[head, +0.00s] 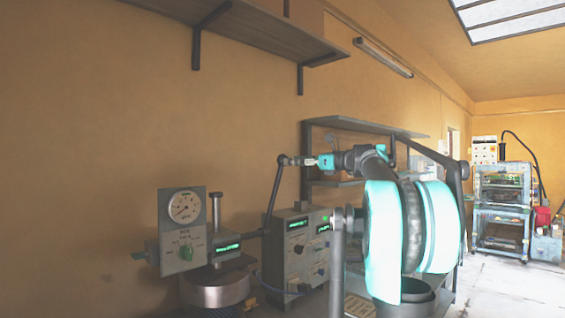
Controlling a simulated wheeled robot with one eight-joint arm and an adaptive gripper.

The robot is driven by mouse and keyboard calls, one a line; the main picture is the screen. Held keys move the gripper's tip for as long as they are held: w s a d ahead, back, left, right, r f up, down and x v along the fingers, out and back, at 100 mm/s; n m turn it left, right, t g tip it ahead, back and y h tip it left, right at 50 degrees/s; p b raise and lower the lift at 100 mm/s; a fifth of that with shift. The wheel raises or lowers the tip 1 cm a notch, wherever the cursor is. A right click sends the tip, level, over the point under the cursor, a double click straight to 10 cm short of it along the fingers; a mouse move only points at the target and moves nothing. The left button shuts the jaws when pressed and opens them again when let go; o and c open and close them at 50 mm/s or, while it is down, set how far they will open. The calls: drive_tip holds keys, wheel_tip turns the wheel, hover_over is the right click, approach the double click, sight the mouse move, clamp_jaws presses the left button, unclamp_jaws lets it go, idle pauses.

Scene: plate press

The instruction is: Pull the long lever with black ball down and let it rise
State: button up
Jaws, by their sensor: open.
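The long lever (273,200) rises steeply from the press, leaning slightly right, with its black ball (283,160) at the top.
A grey instrument box (297,245) with green displays stands right of the lever. A metal cylinder (215,290) sits below the press head. A shelf unit (365,127) stands behind my arm, and a wall shelf (235,35) hangs above. An equipment rack (502,210) stands far right.

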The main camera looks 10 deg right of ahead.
sight(282, 160)
drive_tip(key=x, duration=0.5)
drive_tip(key=shift+w+a, duration=0.2)
drive_tip(key=shift+a, duration=0.1)
clamp_jaws()
